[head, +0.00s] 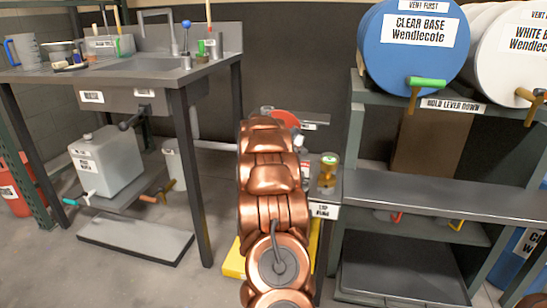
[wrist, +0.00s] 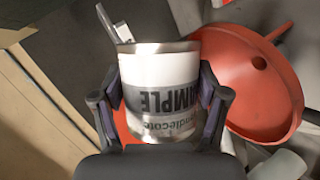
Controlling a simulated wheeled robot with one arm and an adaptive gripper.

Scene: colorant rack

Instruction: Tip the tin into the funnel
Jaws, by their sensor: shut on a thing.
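The tin (wrist: 158,70), silver-rimmed with a white and grey label reading "SAMPLE" upside down in the picture, is in the wrist view. My gripper (wrist: 161,108) is shut on it, one finger on each side. The orange-red funnel (wrist: 245,75) lies behind and to the right of the tin, its wide rim partly covered by my right finger and its spout hole showing. In the head view my copper arm hides the gripper and tin. A red round piece (head: 286,118) beside the arm is probably the funnel. I cannot tell whether tin and funnel touch.
A sink bench (head: 165,72) with cups stands on the left, a white jug (head: 105,162) below it. On the right, a rack (head: 440,185) carries a blue drum (head: 400,65) and a white drum (head: 515,65).

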